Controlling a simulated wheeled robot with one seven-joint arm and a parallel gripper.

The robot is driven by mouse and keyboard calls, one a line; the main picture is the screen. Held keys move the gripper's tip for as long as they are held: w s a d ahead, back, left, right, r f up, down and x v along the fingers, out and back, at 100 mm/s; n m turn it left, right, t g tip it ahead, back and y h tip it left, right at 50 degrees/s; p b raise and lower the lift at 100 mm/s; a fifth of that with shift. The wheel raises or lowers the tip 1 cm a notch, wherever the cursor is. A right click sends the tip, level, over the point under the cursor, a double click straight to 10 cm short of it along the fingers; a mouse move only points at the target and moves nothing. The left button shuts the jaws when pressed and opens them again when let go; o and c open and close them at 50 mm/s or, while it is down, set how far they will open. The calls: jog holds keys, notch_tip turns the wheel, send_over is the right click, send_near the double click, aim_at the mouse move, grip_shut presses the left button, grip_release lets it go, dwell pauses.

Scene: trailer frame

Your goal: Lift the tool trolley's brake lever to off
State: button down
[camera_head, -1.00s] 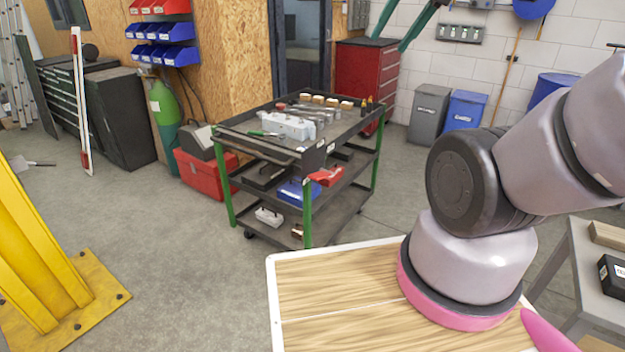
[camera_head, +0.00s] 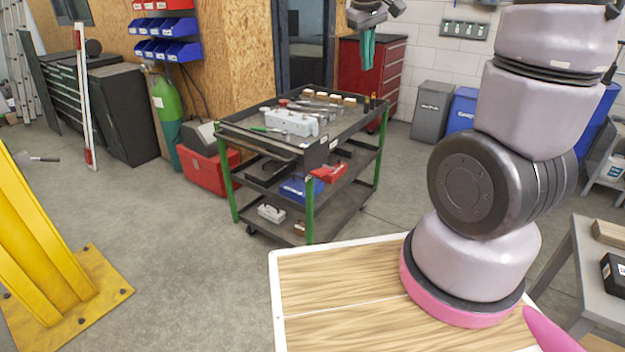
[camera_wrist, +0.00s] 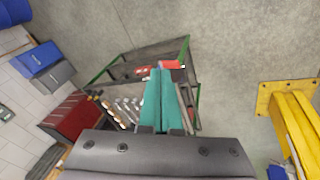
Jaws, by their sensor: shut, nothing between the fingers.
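The tool trolley (camera_head: 308,228) has green posts and dark shelves and stands in the middle of the head view. A red lever-like part (camera_head: 328,173), probably the brake lever, sits at its near right corner below the top tray. It also shows in the wrist view (camera_wrist: 172,64), just beyond the fingertips in the picture. My gripper (camera_head: 367,65) has teal fingers and hangs at the top of the head view, apart from the trolley. In the wrist view my gripper (camera_wrist: 158,71) is shut and empty, its fingers hiding part of the trolley.
Tools and a grey block (camera_head: 290,122) lie on the trolley's top tray. A red toolbox (camera_head: 208,168) stands to its left, a yellow post (camera_head: 50,240) further left. A red cabinet (camera_head: 372,75) and bins (camera_head: 432,110) stand behind.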

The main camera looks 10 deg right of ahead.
aim_at(321, 170)
jog(key=w+a+f+n+h, duration=0.25)
jog(key=w+f+n, duration=0.45)
jog(key=f, duration=0.4)
jog(key=w+a+f+n+h, duration=0.2)
jog(key=w+a+f+n, duration=0.2)
jog(key=w+f, duration=0.6)
jog(key=a+f+n+t, duration=0.1)
jog(key=f+n, duration=0.3)
jog(key=f, duration=0.4)
jog(key=w+a+f+n+t, duration=0.1)
jog(key=a+f+n, duration=0.3)
jog(key=f, duration=0.5)
jog(key=w+a+f+n+t, duration=0.1)
jog(key=a+f+n+t, duration=0.1)
jog(key=f, duration=0.7)
jog(key=shift+a+f+n+h, duration=0.25)
jog(key=shift+a+n+h, duration=0.2)
jog(key=shift+a+n, duration=0.4)
jog(key=shift+d, duration=0.1)
jog(key=shift+d+f, duration=0.1)
jog(key=w+d+f, duration=0.2)
jog(key=w+d, duration=0.4)
jog(key=shift+w+d, duration=0.2)
jog(key=shift+w, duration=0.05)
